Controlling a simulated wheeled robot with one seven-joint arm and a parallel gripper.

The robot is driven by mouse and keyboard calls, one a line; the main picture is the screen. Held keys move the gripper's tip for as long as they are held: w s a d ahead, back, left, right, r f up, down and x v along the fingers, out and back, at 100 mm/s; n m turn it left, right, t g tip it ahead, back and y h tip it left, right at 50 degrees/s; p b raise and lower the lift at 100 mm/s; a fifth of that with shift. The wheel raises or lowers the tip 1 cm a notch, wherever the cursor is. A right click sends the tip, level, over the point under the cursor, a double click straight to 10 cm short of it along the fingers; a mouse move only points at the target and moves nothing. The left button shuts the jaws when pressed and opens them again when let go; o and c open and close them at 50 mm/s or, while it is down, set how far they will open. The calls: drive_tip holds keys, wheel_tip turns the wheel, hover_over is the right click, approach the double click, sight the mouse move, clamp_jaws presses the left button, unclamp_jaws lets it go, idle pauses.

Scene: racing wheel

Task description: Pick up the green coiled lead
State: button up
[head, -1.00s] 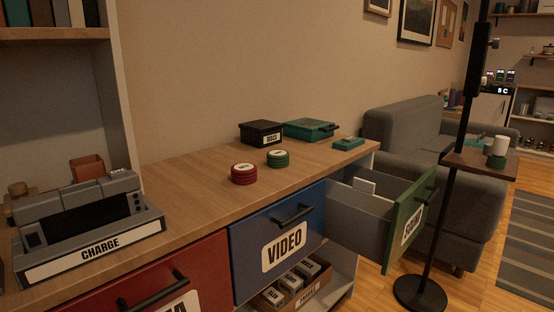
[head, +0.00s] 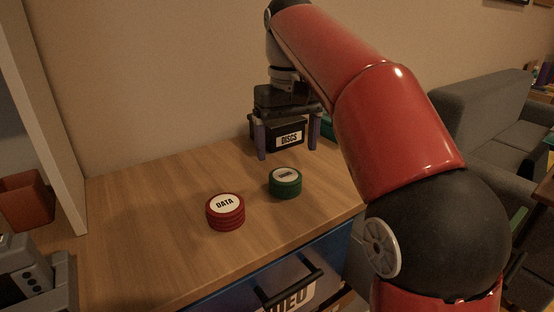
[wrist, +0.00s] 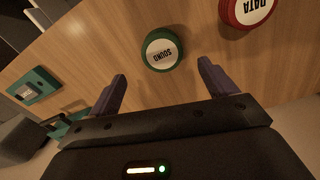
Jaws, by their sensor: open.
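The green coiled lead (head: 285,183) is a short round stack with a pale label on top, lying on the wooden counter. In the wrist view the green coil (wrist: 162,50) reads SOUND and lies beyond the fingertips, roughly between their lines. My gripper (head: 288,150) is open and empty, fingers pointing down, above the counter behind the green coil and in front of the DISCS box. In the wrist view my gripper (wrist: 163,70) shows two purple fingers spread apart, not touching the coil.
A red coil labelled DATA (head: 225,211) lies left of the green one. The black DISCS box (head: 291,138) stands right behind my fingers. A teal item (wrist: 36,86) lies on the counter in the wrist view. The counter's left part is clear. A blue drawer (head: 250,283) is below the front edge.

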sight(285, 175)
drive_tip(key=shift+w+a+f, duration=0.1)
drive_tip(key=shift+w+a, duration=0.1)
drive_tip(key=shift+w, duration=0.1)
drive_tip(key=f, duration=0.2)
drive_tip(key=f+b, duration=0.1)
drive_tip(key=f, duration=0.1)
drive_tip(key=s+f+b, duration=0.1)
drive_tip(key=f, duration=0.1)
drive_tip(key=shift+f, duration=0.2)
drive_tip(key=shift+f+b, duration=0.3)
drive_tip(key=shift+f, duration=0.2)
drive_tip(key=c, duration=1.1)
